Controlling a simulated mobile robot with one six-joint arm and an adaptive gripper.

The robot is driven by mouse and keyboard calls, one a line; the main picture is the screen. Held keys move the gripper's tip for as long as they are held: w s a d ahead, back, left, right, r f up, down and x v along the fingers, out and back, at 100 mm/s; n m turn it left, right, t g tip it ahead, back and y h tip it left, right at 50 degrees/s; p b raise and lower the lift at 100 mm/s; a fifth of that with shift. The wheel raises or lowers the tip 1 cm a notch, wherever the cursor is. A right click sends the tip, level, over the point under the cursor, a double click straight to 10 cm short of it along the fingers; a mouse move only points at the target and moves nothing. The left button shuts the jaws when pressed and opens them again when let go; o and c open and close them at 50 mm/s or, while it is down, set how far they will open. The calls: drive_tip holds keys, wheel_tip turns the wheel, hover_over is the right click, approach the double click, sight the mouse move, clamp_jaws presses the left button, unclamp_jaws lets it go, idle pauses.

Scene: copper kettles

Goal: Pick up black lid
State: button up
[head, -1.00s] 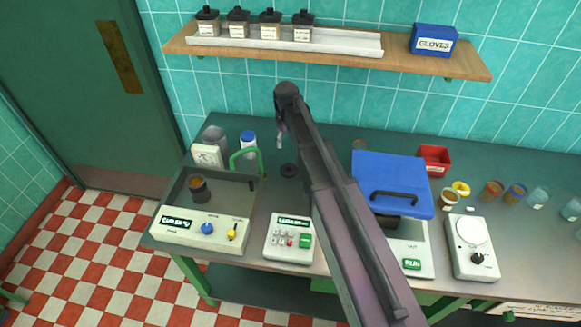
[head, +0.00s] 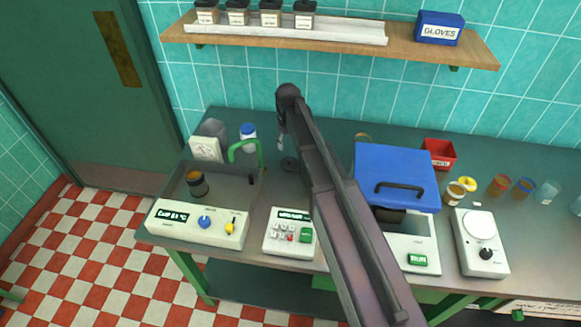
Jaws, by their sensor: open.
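A small dark round disc, seemingly the black lid (head: 290,164), lies on the grey bench behind the keypad box, just left of my arm. My gripper (head: 281,145) hangs from the arm's far end, small in the head view, a little above and left of the lid in the picture. It is open, with nothing visible in it. Whether its fingertips touch the lid cannot be told. My arm hides part of the bench to the right of the lid.
A bath (head: 165,206) holding a dark cup (head: 197,184) stands left, with a green handle (head: 245,146) near the gripper. A white bottle (head: 248,142) stands behind. A keypad box (head: 290,233) is in front; a blue-lidded machine (head: 397,172) is right of my arm.

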drive_tip(key=b, duration=0.4)
hover_over(290, 159)
drive_tip(key=shift+s+a+f, duration=0.15)
drive_tip(key=shift+f, duration=0.9)
drive_tip(key=shift+s+a+f, duration=0.15)
drive_tip(key=shift+f, duration=0.85)
drive_tip(key=f+b, duration=0.3)
drive_tip(key=shift+w+d+f, duration=0.2)
drive_tip(key=shift+w+d, duration=0.05)
drive_tip(key=shift+w, duration=0.1)
drive_tip(key=shift+f+b, duration=0.9)
drive_tip(key=shift+c, duration=0.2)
drive_tip(key=shift+s, duration=0.1)
drive_tip(key=c, duration=0.9)
